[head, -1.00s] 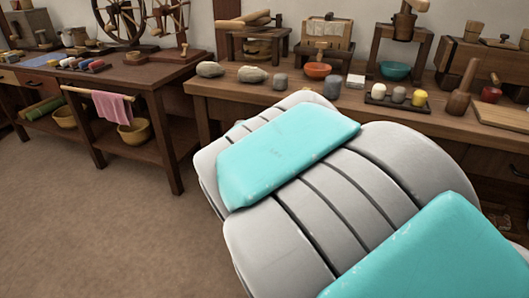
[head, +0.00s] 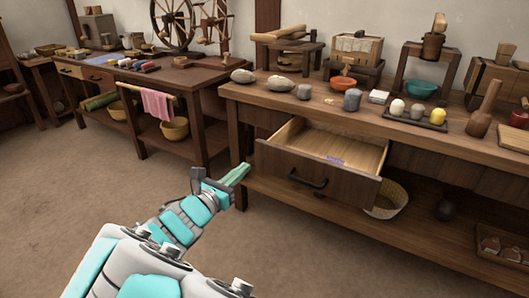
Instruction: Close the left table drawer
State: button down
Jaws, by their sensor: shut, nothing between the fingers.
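The left table drawer (head: 318,183) is pulled well out of the wooden table (head: 350,118) on the right. It has a brown front with a dark curved handle (head: 307,180), and a small purple thing (head: 336,160) lies inside its pale interior. My gripper (head: 238,174) is shut and empty, just left of the drawer front's left end. In this view I cannot tell whether its green fingertips touch the drawer; the handle is clear of them.
Stones, an orange bowl (head: 343,84), a teal bowl (head: 421,89) and a tray of small stones (head: 416,119) stand on the tabletop. Another table (head: 150,75) stands at left. The floor in front is clear.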

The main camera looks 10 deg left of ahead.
aim_at(269, 146)
jog(key=x, duration=1.1)
